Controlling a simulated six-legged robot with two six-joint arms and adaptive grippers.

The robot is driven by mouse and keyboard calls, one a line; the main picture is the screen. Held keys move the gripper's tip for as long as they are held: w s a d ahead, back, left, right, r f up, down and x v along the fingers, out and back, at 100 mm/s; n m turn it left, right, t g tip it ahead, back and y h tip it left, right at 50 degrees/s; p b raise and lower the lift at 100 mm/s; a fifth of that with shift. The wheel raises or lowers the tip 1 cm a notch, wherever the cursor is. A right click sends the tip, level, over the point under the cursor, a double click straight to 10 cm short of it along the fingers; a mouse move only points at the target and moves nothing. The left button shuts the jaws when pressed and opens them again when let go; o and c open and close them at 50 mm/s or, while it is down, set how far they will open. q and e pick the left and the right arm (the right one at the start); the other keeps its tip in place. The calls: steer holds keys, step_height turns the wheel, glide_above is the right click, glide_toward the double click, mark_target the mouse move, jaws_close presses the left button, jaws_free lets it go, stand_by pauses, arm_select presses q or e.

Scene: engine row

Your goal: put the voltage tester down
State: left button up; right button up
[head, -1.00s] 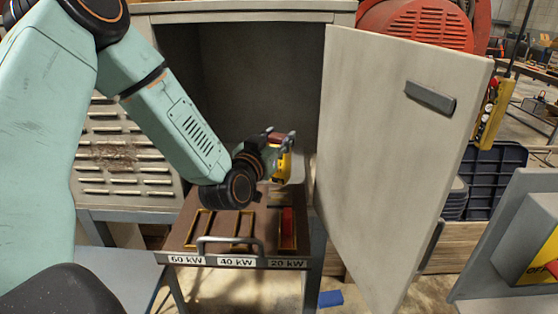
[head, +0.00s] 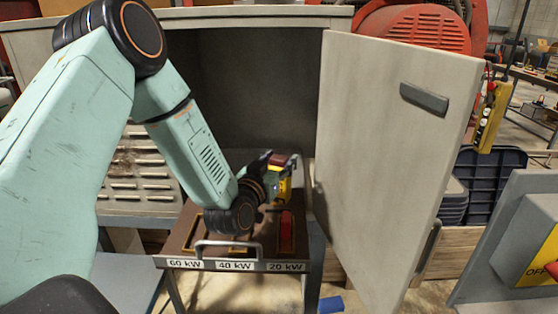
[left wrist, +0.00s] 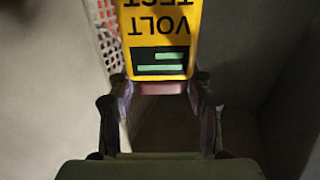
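The yellow voltage tester (head: 284,189) shows in the head view in front of the open cabinet (head: 250,85), above the back of the pulled-out drawer. My left gripper (head: 277,168) is around its end and partly hides it. In the left wrist view the tester (left wrist: 160,38) shows "VOLT TEST" upside down and a dark display with green bars. The fingers of my left gripper (left wrist: 160,88) close on its near end. I cannot tell whether the tester touches anything below. My right gripper is in neither view.
The drawer (head: 170,248) has yellow-framed slots labelled 60, 40 and 20 kW; a red piece (head: 286,232) lies in the 20 kW slot. The cabinet door (head: 385,150) stands open to the right. A grey box with a yellow "OFF" plate (head: 535,262) is at the right edge.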

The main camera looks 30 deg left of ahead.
arm_select(q)
steer(key=shift+o, duration=0.9)
steer(key=shift+a, duration=0.2)
steer(key=shift+w+d, duration=0.1)
steer(key=shift+s+r, duration=0.1)
steer(key=shift+s, duration=0.1)
steer(key=s, duration=0.6)
steer(key=shift+s+d, duration=0.1)
steer(key=shift+d, duration=0.3)
steer(key=shift+s+d, duration=0.1)
steer(key=shift+s, duration=0.2)
steer(key=shift+s+d, duration=0.15)
